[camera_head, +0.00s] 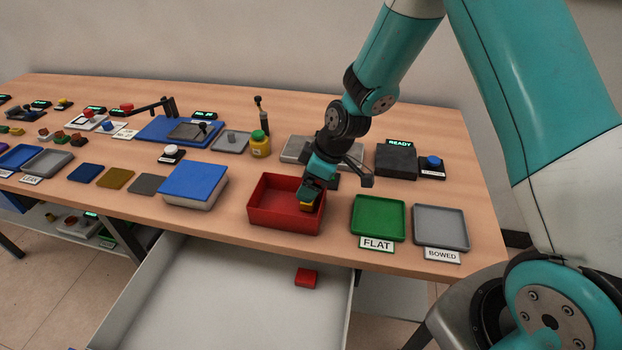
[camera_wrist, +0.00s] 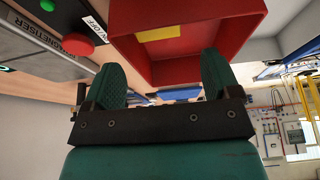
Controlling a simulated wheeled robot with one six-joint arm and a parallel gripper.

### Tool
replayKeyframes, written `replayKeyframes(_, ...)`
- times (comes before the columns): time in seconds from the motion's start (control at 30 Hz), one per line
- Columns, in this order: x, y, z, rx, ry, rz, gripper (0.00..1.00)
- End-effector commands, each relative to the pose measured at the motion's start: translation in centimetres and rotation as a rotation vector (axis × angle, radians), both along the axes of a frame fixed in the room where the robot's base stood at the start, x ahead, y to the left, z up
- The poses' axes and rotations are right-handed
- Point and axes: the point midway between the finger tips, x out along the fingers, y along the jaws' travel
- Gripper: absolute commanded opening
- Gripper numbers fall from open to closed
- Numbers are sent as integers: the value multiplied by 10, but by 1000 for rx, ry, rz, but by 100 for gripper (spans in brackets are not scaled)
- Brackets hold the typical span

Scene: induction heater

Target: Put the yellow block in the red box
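The red box (camera_head: 262,214) stands on the wooden table near its front edge, open at the top. The yellow block (camera_head: 306,206) is inside it, toward the box's right side, partly hidden below my gripper (camera_head: 311,192). In the wrist view my gripper (camera_wrist: 161,75) has its two green fingers wide apart with nothing between them. The yellow block (camera_wrist: 160,33) shows beyond the fingertips, within the red box (camera_wrist: 190,50), and looks apart from the fingers.
A green tray (camera_head: 378,218) marked FLAT and a grey tray (camera_head: 441,228) marked BOWED stand right of the box. A blue-topped block (camera_head: 193,184) is to its left. An open drawer (camera_head: 220,300) below holds a small red block (camera_head: 306,278).

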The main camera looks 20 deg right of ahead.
Motion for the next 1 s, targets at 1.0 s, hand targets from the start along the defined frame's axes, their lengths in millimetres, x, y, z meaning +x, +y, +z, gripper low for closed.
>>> replayKeyframes(1.0,-32,-50,145,0,-4,-2,82)
